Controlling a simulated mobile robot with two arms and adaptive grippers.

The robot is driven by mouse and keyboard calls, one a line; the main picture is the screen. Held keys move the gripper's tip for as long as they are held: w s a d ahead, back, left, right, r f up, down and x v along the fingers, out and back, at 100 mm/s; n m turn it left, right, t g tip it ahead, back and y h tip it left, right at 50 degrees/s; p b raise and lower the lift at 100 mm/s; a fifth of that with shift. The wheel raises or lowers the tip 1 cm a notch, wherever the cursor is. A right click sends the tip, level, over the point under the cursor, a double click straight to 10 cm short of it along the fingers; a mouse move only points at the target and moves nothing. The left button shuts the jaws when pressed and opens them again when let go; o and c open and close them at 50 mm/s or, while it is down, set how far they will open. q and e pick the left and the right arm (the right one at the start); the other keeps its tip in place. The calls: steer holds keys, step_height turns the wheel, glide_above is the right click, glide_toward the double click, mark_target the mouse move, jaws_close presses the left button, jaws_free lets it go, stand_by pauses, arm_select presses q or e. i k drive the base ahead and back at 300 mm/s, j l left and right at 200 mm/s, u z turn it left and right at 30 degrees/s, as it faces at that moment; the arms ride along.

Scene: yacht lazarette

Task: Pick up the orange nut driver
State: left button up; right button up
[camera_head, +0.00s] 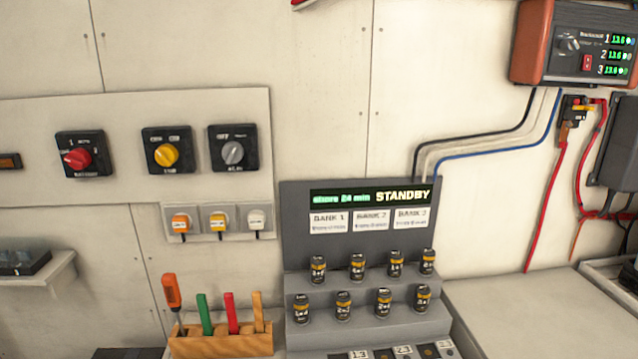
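An orange-handled tool (172,293), which looks like the nut driver, stands nearly upright at the left end of a wooden holder (222,346) at the bottom of the head view. Its handle points up and leans slightly left, and a dark shaft goes down to the holder. Green (205,314), red (231,313) and wooden-coloured (258,312) handles stand beside it in the same holder. Neither of my grippers shows in this view.
A grey stepped rack (358,260) with several small dark cylinders and a STANDBY display stands right of the holder. A switch panel (110,112) is on the wall above. A small shelf (40,278) is at left. A pale bench top (540,310) at right is mostly clear.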

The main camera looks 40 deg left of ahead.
mark_target(171, 290)
steer(key=u, duration=2.05)
